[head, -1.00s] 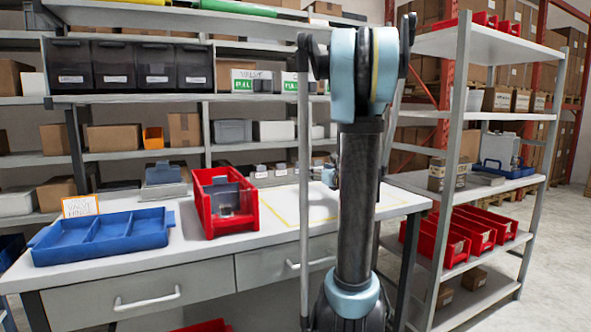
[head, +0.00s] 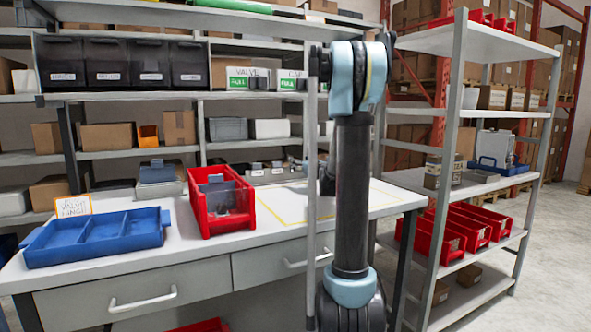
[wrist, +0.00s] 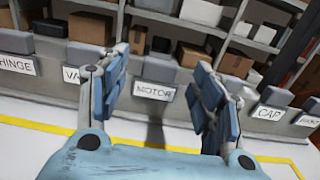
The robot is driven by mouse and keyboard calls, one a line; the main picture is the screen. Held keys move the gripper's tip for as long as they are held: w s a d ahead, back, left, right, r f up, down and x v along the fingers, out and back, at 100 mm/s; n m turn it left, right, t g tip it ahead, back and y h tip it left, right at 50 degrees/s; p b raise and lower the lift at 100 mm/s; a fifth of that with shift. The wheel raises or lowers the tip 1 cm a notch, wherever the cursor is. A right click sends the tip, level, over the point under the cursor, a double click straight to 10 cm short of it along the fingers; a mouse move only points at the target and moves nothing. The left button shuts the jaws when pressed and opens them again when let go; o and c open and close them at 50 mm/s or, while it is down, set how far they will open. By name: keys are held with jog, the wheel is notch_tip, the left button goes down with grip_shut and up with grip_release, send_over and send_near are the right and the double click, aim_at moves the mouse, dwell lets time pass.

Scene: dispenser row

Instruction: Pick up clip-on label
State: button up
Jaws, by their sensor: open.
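Several clip-on labels, white cards under grey clips, stand in a row in the wrist view. The MOTOR label (wrist: 154,91) is seen in the gap between my fingers, beyond them. The HINGE label (wrist: 17,66) and a part-hidden label reading VA (wrist: 72,75) are to the left. The CAP label (wrist: 268,112) is to the right. My gripper (wrist: 161,72) is open, with nothing between its fingers. In the head view the row stands small at the back of the table, where one label (head: 255,172) shows; my gripper is mostly hidden behind my arm there.
A blue divided tray (head: 38,256) with a VALVE HINGE card and a red bin (head: 242,222) with small parts stand on the white table (head: 215,258). A yellow outline marks bare tabletop to the right. Shelving (head: 130,153) rises behind; a rack (head: 455,150) stands right.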

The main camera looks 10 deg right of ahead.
jog(key=shift+x, duration=2.55)
jog(key=c, duration=0.9)
